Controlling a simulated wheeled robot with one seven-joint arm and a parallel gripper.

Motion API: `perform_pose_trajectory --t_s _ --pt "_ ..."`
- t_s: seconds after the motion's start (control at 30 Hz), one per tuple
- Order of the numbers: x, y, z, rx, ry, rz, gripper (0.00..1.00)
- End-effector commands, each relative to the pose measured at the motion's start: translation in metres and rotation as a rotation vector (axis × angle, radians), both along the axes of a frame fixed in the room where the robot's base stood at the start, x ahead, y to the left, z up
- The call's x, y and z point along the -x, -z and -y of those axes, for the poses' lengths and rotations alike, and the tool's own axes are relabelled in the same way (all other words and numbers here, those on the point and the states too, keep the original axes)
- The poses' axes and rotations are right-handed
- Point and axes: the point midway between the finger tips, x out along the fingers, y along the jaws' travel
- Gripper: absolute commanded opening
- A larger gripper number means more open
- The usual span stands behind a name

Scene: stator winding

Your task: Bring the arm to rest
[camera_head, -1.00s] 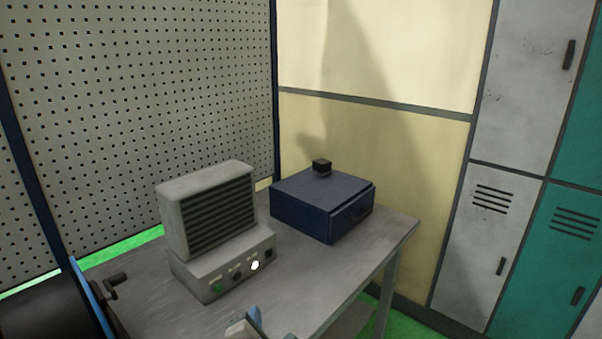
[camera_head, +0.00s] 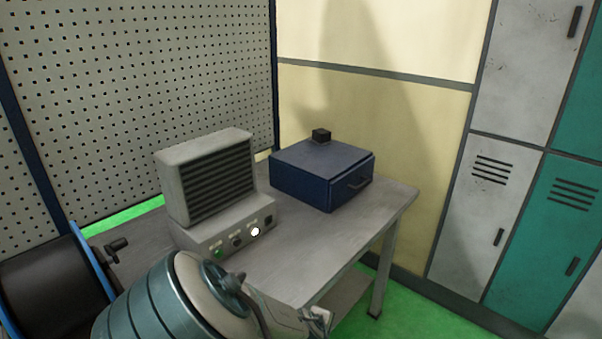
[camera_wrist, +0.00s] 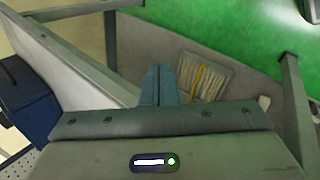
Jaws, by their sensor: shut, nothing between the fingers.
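My gripper shows in the wrist view (camera_wrist: 158,85) with its two blue-grey fingers pressed together and nothing between them. It points down past the edge of the grey worktable (camera_head: 330,262). In the head view my arm comes in at the bottom, in front of the table's near edge, and the fingertips are hard to make out there. My gripper appears clear of the things on the table.
A grey louvred unit (camera_head: 208,180) with lit buttons and a blue drawer box (camera_head: 315,180) with a black knob stand on the table. A black drum (camera_head: 50,290) is at left. A light bundle (camera_wrist: 208,78) lies below the table edge. Lockers (camera_head: 515,90) stand right.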

Motion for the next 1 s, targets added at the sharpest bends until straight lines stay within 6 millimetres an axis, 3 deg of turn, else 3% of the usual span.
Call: perform_pose_trajectory --t_s 0.17,0.37,0.77,1.0 --pt "0.021 0.007 0.012 -0.191 0.226 -0.12 0.0" --pt "0.04 -0.01 0.02 -0.375 0.431 -0.21 0.0" --pt "0.074 -0.085 0.051 -0.64 0.748 -0.235 0.0" --pt "0.107 -0.131 0.078 -0.702 0.913 -0.158 0.0"
